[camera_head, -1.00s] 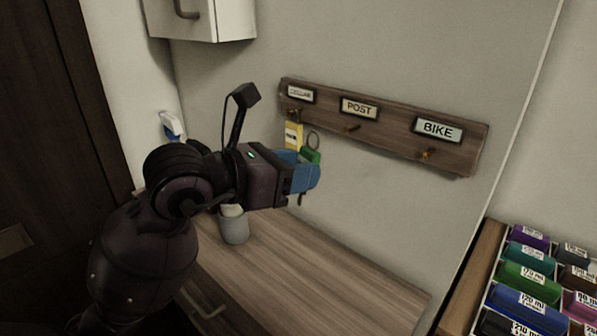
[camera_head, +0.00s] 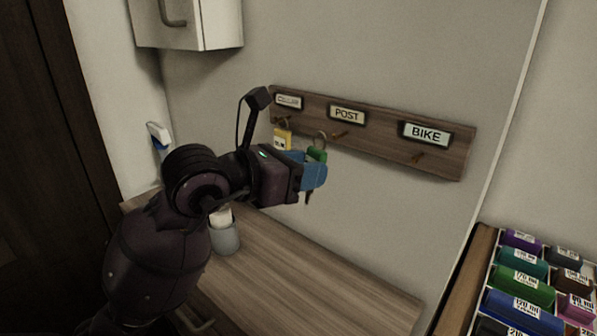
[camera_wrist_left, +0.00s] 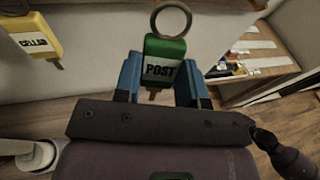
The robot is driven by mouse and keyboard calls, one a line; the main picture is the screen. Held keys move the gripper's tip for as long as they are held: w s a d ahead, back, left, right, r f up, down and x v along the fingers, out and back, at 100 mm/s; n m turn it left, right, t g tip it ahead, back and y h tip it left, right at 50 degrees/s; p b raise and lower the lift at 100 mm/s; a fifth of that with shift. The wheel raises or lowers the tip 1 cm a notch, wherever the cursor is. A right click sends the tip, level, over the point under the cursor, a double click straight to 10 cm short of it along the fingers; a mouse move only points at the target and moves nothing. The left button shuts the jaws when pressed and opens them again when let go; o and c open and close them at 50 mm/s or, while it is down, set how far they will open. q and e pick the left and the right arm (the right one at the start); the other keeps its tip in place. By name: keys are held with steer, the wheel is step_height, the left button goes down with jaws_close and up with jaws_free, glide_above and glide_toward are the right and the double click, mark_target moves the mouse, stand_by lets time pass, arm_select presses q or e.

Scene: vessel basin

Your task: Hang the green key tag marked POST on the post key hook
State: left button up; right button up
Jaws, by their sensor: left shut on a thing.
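The green key tag marked POST (camera_wrist_left: 164,62) is between the blue fingers of my left gripper (camera_head: 314,172), which is shut on it. Its ring (camera_wrist_left: 171,18) points up; the tag also shows just above the fingers in the head view (camera_head: 317,154). The post hook (camera_head: 340,135) is a brass peg below the POST label (camera_head: 347,115) on the wooden board (camera_head: 384,150). The ring (camera_head: 320,139) appears just left of this peg; whether they touch I cannot tell. My right gripper is not in the head view; a dark arm part shows at the lower right of the wrist view.
A yellow tag (camera_head: 282,139) hangs at the left hook. The BIKE hook (camera_head: 417,157) is bare. Below are a wooden counter (camera_head: 300,275) with a grey cup (camera_head: 225,238), and a rack of coloured bottles (camera_head: 525,285) at the right. A white cabinet (camera_head: 215,24) hangs upper left.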

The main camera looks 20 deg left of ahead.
arm_select(q)
steer(key=shift+w+a+b+x, duration=0.1)
steer(key=shift+a+b+x, duration=0.15)
steer(key=shift+x, duration=0.65)
steer(key=shift+w+a+b+x, duration=0.15)
steer(key=shift+b+x, duration=0.15)
steer(key=shift+x, duration=0.6)
steer(key=shift+w+a+b+x, duration=0.15)
steer(key=shift+b+x, duration=0.1)
steer(key=shift+x, duration=0.65)
steer(key=shift+f, duration=0.2)
steer(key=o, duration=1)
steer(key=shift+s+a, duration=0.1)
